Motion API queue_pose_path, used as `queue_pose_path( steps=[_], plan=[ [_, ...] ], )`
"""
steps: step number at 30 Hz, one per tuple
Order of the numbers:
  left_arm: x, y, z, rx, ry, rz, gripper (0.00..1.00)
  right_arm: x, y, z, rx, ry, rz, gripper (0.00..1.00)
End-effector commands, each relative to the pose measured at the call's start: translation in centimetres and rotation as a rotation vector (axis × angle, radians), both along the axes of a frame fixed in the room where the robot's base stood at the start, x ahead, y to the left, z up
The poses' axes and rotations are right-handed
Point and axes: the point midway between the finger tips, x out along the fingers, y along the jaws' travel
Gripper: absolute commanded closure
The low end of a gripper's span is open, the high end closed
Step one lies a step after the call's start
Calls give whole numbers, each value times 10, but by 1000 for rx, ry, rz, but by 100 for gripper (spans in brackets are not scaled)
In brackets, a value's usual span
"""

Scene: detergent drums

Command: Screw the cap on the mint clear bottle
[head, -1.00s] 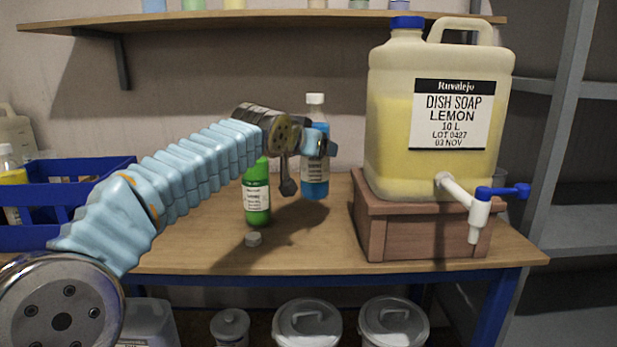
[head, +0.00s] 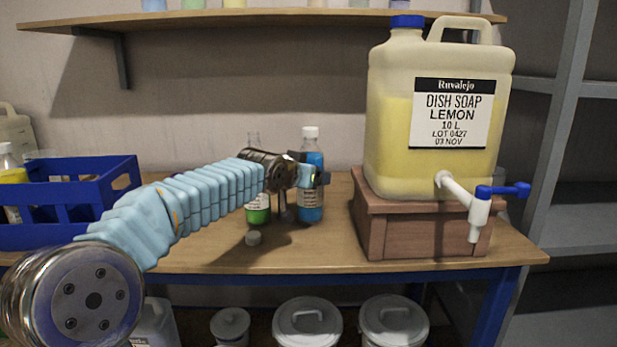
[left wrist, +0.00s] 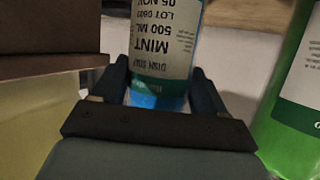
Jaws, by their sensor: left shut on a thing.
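A clear bottle of blue liquid (head: 312,205) with a white cap (head: 310,132) stands upright at the middle of the bench. How tight this cap is cannot be told. In the left wrist view its label (left wrist: 160,45) reads MINT, upside down. My left gripper (head: 322,178) is shut around this bottle, with a finger on each side. A clear bottle of green liquid (head: 258,215) stands just left of it, partly behind my left arm; its neck appears bare. My right gripper is not in view.
A large lemon dish soap drum (head: 430,150) with a blue-handled tap stands on a wooden block (head: 430,240) at right. A blue crate (head: 120,180) stands at left. The front of the bench (head: 300,258) is clear. A shelf (head: 270,17) runs above.

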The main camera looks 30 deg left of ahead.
Motion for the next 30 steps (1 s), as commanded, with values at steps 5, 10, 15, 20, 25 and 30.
queue_pose_path(
  steps=[5, 10, 15, 20, 25, 30],
  plan=[
    [0, 0, -1, 0, -5, 0, 100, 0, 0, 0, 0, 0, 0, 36],
    [0, 0, -2, 0, -5, 0, 100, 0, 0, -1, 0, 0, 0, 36],
    [0, 0, -5, -1, 0, 0, 13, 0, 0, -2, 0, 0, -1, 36],
    [0, 0, -5, -1, 0, 0, 1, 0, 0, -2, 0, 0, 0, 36],
    [0, 0, -4, -1, 0, 0, 1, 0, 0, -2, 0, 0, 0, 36],
    [-7, -1, 0, 1, -3, 1, 1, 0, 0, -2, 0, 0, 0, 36]
  ],
)
